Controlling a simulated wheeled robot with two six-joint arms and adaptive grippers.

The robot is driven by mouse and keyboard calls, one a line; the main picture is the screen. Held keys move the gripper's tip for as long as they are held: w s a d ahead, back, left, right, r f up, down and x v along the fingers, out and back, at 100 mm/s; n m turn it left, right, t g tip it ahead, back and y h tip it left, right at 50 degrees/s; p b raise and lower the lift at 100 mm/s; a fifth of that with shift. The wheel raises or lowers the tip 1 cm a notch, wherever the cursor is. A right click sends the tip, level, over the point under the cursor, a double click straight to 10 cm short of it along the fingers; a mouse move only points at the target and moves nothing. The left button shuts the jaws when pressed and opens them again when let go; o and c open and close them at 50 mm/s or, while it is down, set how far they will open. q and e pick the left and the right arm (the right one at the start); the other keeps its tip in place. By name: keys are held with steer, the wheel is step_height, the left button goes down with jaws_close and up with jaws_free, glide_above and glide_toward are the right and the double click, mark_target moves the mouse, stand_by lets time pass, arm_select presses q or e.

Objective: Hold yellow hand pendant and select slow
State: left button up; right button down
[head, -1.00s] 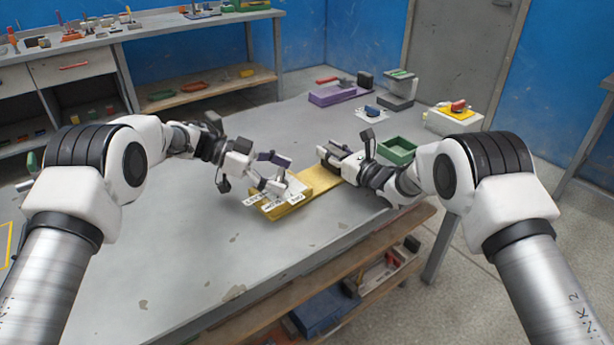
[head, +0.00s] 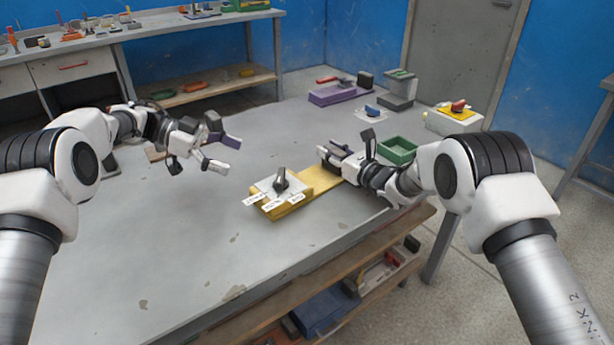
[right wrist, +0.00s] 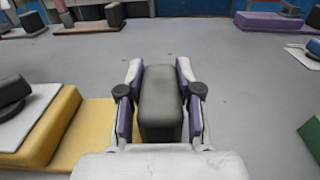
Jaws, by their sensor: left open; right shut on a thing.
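The yellow hand pendant (head: 289,210) lies on the grey table. Its white plate (head: 264,187) carries a dark selector knob (head: 281,181) and several white labels along the near edge. The label words are too small to read, so I cannot tell which one the knob points to. My right gripper (head: 333,156) is shut on the pendant's dark grey grip block (right wrist: 161,105), with one finger on each side in the right wrist view. The yellow body shows at left there (right wrist: 85,135). My left gripper (head: 226,153) is open and empty, apart from the pendant, behind and left of it.
A green bin (head: 397,151) stands just beyond my right wrist. A purple tray (head: 338,94), a grey stand (head: 398,92) and a box with a yellow top (head: 455,118) are further back. The table's near edge is close to the pendant. The left-front tabletop is clear.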

stand_by(0.4)
steer(key=c, duration=0.7)
jaws_free()
steer(key=shift+d, duration=0.1)
